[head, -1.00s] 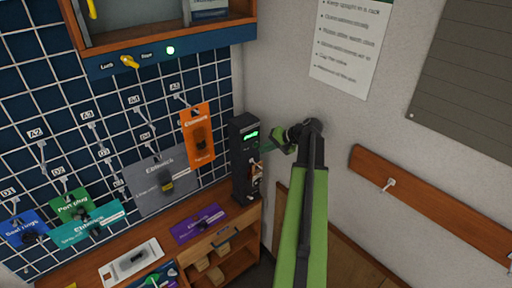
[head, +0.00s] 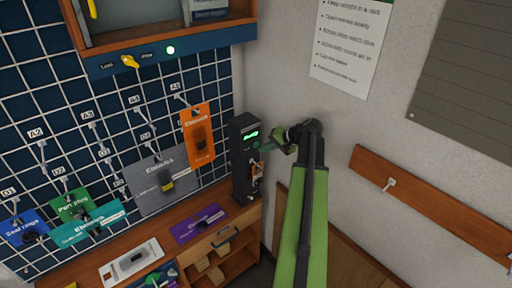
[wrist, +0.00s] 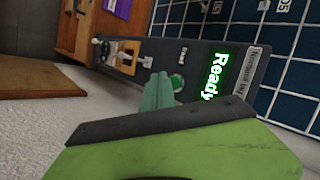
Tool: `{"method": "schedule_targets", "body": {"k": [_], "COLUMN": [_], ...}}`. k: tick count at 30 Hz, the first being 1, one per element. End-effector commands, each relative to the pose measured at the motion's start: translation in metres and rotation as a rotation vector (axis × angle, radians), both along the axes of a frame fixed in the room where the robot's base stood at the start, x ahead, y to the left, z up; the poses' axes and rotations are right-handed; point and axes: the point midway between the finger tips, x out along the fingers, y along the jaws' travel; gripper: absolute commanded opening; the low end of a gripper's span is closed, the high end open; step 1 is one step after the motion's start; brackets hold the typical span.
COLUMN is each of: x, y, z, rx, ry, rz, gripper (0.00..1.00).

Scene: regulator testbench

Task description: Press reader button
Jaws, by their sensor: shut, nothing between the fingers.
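The reader (head: 244,165) is a tall dark box at the right end of the bench, with a lit green display. In the wrist view the reader (wrist: 150,58) lies sideways in the picture, and its display (wrist: 215,75) reads "Ready". A round green button (wrist: 177,82) sits beside the display. My gripper (wrist: 158,90) is shut and empty, its green fingertips just beside the button in the picture. I cannot tell whether they touch it. In the head view my gripper (head: 268,147) is at the reader's right side, and the button is not clearly visible.
A pegboard grid (head: 60,130) with hanging tagged packs is to the left. An orange pack (head: 198,150) hangs close to the reader. A purple card (head: 199,223) lies on the bench. A wooden rail with a hook (head: 389,184) is on the right wall.

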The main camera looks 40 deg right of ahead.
Motion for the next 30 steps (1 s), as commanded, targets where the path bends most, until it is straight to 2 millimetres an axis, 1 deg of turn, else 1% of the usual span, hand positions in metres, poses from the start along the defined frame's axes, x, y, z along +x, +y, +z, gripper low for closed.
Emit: {"method": "schedule_targets", "body": {"k": [21, 30], "x": [0.0, 0.0085], "y": [-0.0004, -0.0009], "z": [0.0, 0.0], "rx": [0.0, 0.0], "ry": [0.0, 0.0], "rz": [0.0, 0.0], "gripper": [0.0, 0.0]}}
